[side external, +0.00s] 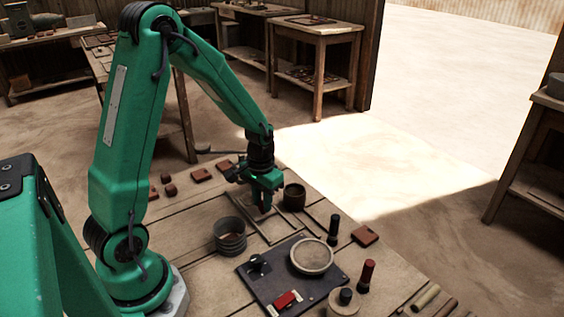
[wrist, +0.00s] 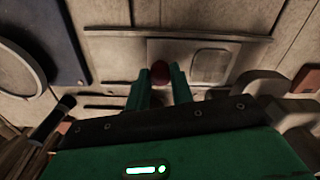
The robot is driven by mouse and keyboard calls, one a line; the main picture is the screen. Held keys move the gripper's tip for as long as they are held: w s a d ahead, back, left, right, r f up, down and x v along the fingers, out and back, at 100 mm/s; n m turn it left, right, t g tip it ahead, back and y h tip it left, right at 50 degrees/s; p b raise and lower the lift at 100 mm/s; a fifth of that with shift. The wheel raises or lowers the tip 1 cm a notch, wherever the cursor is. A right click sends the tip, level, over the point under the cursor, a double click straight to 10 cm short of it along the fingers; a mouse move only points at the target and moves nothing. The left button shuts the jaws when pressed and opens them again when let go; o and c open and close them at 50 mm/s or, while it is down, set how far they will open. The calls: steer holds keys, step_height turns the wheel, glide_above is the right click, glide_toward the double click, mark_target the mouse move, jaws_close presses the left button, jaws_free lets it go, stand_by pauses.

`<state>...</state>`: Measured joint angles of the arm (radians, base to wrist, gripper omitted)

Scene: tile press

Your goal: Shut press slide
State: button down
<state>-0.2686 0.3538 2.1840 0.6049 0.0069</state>
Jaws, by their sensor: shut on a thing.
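The press slide shows in the wrist view as a flat pale plate (wrist: 230,58) with a square outline on it, lying between long rails. A dark red round knob (wrist: 160,72) stands at the plate's left end. My gripper (wrist: 160,80) has its green fingers on either side of the knob, shut on it. In the side view, my gripper (side external: 265,208) points down at the rail frame (side external: 284,233) on the bench. The fingers hide the knob there. I cannot tell how far the slide stands open.
A dark board (side external: 252,288) with a round dish (side external: 312,257) and a red switch (side external: 286,299) lies in front. A grey cup (side external: 229,236) and a dark pot (side external: 294,195) flank the frame. A black-handled tool (side external: 333,229) stands to the right. Several reddish tiles lie around.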

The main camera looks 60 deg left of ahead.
steer(key=c, duration=1.2)
jaws_free()
steer(key=shift+r, duration=0.15)
steer(key=shift+r, duration=3.8)
